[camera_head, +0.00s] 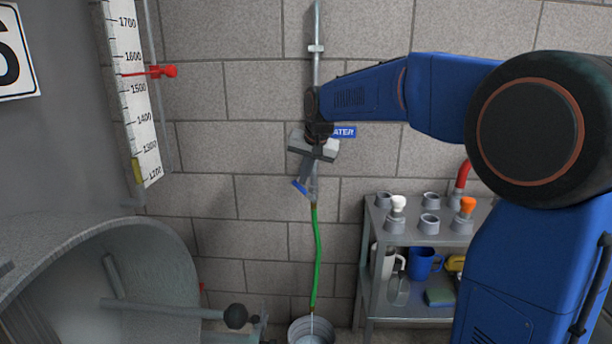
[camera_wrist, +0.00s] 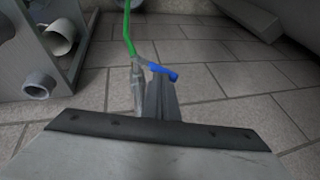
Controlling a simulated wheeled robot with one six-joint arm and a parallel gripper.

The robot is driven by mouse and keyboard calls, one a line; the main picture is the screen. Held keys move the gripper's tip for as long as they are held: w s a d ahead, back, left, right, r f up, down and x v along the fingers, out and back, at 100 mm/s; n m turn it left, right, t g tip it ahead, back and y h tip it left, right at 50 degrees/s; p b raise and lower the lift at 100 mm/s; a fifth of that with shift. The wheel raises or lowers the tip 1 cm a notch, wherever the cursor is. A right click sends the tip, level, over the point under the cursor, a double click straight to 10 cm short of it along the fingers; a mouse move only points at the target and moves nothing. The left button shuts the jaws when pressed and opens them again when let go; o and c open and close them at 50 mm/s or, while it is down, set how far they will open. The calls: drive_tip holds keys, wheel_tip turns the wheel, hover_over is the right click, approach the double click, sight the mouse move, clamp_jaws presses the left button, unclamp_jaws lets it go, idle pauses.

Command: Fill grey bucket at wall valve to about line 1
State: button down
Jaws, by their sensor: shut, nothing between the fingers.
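The grey bucket (camera_head: 296,334) stands on the floor at the bottom of the head view, cut off by the frame edge. A green hose (camera_head: 317,255) hangs from the wall valve (camera_head: 313,190) down to it. A thin pale stream shows at the hose's lower end, inside the bucket. The valve's blue lever (camera_head: 299,187) sticks out sideways to the left. My gripper (camera_head: 306,172) is shut and empty, its fingertips right at the lever. In the wrist view my gripper (camera_wrist: 160,90) ends close to the blue lever (camera_wrist: 162,72); contact is unclear. The bucket's level lines are not readable.
A metal shelf (camera_head: 365,290) with fittings, jugs and a blue mug (camera_head: 421,263) stands right of the bucket. A large round grey vessel (camera_head: 160,245) with a black-knobbed handle (camera_head: 235,316) is at left. A blue sign (camera_head: 345,132) is partly hidden behind my arm.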

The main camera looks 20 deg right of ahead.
sight(292, 182)
drive_tip(key=shift+w+a+f+h, duration=0.1)
drive_tip(key=shift+a+f+h, duration=0.05)
drive_tip(key=shift+a+h, duration=0.3)
idle(0.3)
drive_tip(key=a+f+h, duration=0.1)
drive_tip(key=w+a+n+g+h, duration=0.1)
drive_tip(key=h, duration=0.1)
drive_tip(key=shift+a+f, duration=0.3)
drive_tip(key=shift+f, duration=0.05)
drive_tip(key=shift+w+a+f+n+g+h, duration=0.15)
drive_tip(key=shift+a+f+g+h, duration=0.1)
drive_tip(key=shift+a+f+h, duration=0.35)
drive_tip(key=shift+w+a+f+n+g+h, duration=0.15)
drive_tip(key=shift+a+f+g+h, duration=0.15)
drive_tip(key=shift+f+h, duration=0.5)
drive_tip(key=shift+r, duration=0.2)
